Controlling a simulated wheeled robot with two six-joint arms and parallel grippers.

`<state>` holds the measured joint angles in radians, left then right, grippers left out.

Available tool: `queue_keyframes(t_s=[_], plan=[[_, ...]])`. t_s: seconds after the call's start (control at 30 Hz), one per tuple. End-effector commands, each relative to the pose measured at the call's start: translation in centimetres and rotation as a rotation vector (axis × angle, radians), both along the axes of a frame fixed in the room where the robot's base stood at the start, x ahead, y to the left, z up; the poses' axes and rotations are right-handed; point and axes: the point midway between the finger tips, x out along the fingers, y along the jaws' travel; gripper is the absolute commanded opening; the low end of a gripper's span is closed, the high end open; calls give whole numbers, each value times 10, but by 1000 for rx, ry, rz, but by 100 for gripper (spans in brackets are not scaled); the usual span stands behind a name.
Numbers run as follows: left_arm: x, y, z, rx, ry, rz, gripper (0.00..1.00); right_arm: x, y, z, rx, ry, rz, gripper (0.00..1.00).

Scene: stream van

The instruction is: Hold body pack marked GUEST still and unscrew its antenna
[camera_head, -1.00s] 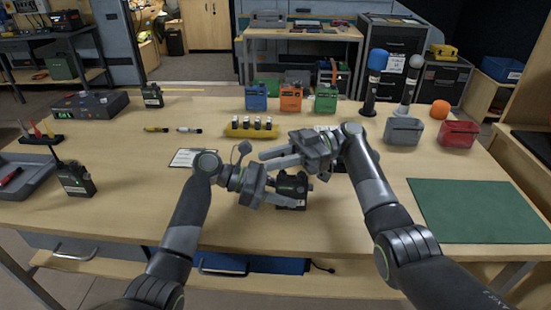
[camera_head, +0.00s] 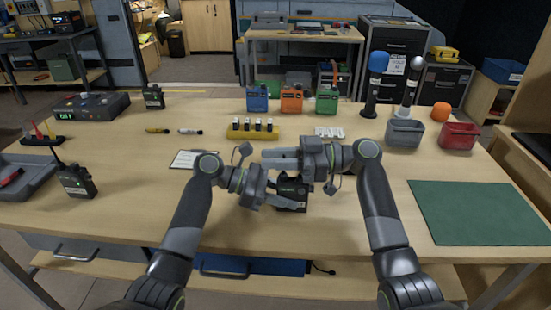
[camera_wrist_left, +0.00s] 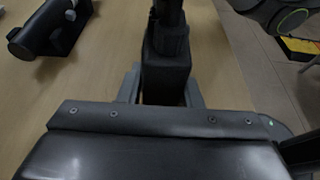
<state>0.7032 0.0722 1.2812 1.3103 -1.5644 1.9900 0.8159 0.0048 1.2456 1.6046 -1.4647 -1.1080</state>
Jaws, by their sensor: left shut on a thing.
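The black body pack (camera_head: 293,192) stands on the table in front of me. Any name on it cannot be read. My left gripper (camera_head: 283,201) is shut on its body from the left, low over the table. In the left wrist view the dark pack (camera_wrist_left: 166,78) sits between the two grey fingers, with a dark upright part above it. My right gripper (camera_head: 272,159) is just above and behind the pack, fingers pointing left. Its arm and fingers cover the antenna area in the head view, so I cannot tell whether they touch the antenna or how far they are open.
Another black pack with an antenna (camera_head: 76,181) stands at the left, and one more (camera_head: 153,97) at the back. A yellow battery holder (camera_head: 252,129), a white card (camera_head: 192,159), grey (camera_head: 404,132) and red (camera_head: 459,136) bins and a green mat (camera_head: 478,212) surround clear table.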

Motion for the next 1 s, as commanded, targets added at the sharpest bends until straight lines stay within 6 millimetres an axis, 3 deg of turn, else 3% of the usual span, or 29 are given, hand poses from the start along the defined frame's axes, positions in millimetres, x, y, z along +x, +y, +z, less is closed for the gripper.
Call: queue_keyframes(t_s=[0.2,0.57,1.0], plan=[[0,0,0,0,0,0,6,2,0,0,1,-1,-134,24],[0,0,0,0,0,0,6,2,0,0,1,0,-160,24],[0,0,0,0,0,0,6,8,-1,0,2,1,-483,24]])
